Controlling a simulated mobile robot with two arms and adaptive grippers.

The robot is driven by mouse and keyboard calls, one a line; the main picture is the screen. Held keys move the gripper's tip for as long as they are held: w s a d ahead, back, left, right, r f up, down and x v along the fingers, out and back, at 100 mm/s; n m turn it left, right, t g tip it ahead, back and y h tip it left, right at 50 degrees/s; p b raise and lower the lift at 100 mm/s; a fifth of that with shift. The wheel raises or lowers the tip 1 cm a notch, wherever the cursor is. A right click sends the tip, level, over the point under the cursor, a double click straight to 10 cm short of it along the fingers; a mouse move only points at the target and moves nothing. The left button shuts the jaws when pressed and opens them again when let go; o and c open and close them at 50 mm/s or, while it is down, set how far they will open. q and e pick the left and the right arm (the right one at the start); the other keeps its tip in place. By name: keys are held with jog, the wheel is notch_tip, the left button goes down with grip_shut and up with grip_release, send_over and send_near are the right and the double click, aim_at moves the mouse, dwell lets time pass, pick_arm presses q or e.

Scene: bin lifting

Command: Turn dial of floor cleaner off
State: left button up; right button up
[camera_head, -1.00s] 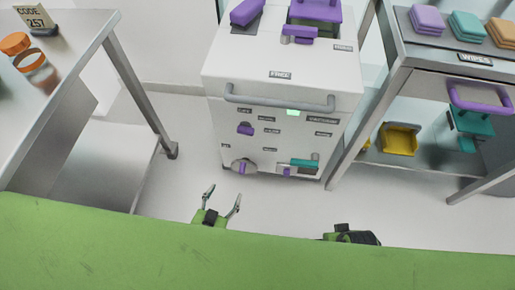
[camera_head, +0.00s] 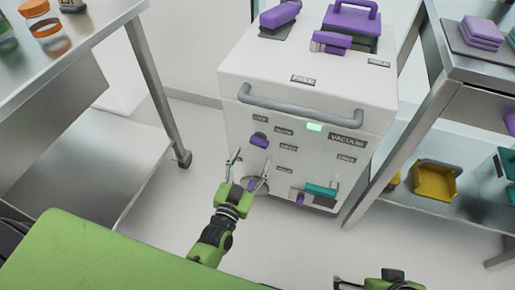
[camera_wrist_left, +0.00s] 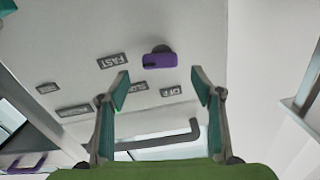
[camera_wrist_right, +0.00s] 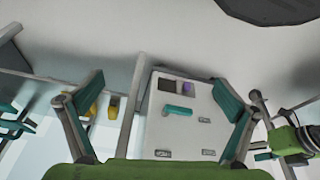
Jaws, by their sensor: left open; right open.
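The floor cleaner (camera_head: 300,85) is a white box with a grey handle bar across its front. A purple dial (camera_head: 259,140) sits on the upper left of its front panel, near OFF and SLOW labels. In the left wrist view, the dial (camera_wrist_left: 160,61) lies just beyond the fingertips, roughly centred between them, with FAST, SLOW and OFF labels close by. My left gripper (camera_head: 251,168) is open and empty, just below the dial in the head view and apart from it. My right gripper (camera_wrist_right: 160,85) is open and empty, facing the cleaner from farther back.
A steel table (camera_head: 95,40) with jars stands at the left. A steel shelf unit (camera_head: 470,85) at the right holds folded wipes and a yellow bin (camera_head: 436,182). Other purple and teal parts are low on the cleaner's front. Floor between table and cleaner is clear.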

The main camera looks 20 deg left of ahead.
aim_at(258, 145)
pick_arm(q)
jog(key=w+b, duration=0.1)
jog(key=w, duration=0.4)
jog(key=shift+w+d, duration=0.1)
jog(key=shift+w, duration=0.4)
pick_arm(e)
jog(key=w+a+r+t+y, duration=0.1)
jog(key=w+a+r+t, duration=0.1)
jog(key=w, duration=0.5)
jog(key=shift+w+r+t, duration=0.2)
jog(key=shift+r+t, duration=0.05)
jog(key=shift+t, duration=0.55)
jog(key=shift+a, duration=0.1)
pick_arm(q)
jog(key=c, duration=1.1)
